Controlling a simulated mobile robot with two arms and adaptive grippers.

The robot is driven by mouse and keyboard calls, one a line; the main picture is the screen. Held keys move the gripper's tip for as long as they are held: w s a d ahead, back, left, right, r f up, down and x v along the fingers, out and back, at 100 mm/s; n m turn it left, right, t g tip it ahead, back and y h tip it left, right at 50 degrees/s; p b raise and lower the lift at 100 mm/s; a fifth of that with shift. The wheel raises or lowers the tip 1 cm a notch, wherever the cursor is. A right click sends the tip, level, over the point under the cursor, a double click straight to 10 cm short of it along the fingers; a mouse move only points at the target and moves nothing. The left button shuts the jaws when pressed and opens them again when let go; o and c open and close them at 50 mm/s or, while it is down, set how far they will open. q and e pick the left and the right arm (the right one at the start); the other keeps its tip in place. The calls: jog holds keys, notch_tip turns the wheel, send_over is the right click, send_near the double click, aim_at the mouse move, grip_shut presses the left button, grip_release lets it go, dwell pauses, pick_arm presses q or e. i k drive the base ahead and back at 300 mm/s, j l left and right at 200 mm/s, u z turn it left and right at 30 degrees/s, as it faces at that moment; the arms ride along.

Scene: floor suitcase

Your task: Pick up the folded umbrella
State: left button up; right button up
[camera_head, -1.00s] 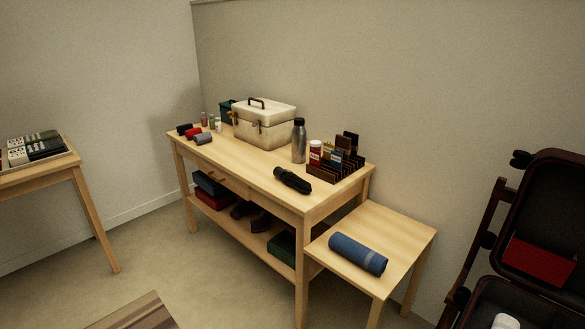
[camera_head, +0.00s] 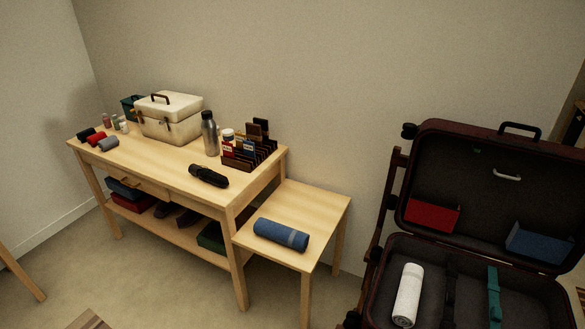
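The folded umbrella (camera_head: 208,176) is a short black bundle. It lies on the wooden table (camera_head: 165,166) near its front right edge, in front of the steel bottle and the card rack. Nothing covers it. Neither of my grippers shows in the head view.
A steel bottle (camera_head: 210,135), a rack (camera_head: 247,158) of cards and a cream box (camera_head: 169,118) stand behind the umbrella. A lower side table (camera_head: 315,207) holds a rolled blue towel (camera_head: 281,234). An open suitcase (camera_head: 463,225) is at right.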

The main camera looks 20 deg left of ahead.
aim_at(207, 174)
jog(key=i+j+z, duration=0.1)
jog(key=j+z, duration=0.35)
jog(key=j, duration=0.15)
jog(key=j+z, duration=0.5)
jog(key=j, duration=0.15)
jog(key=k+j+z, duration=0.1)
jog(key=j+z, duration=0.35)
jog(key=j, duration=0.15)
jog(key=k+j+z, duration=0.2)
jog(key=j+z, duration=0.25)
jog(key=j, duration=0.15)
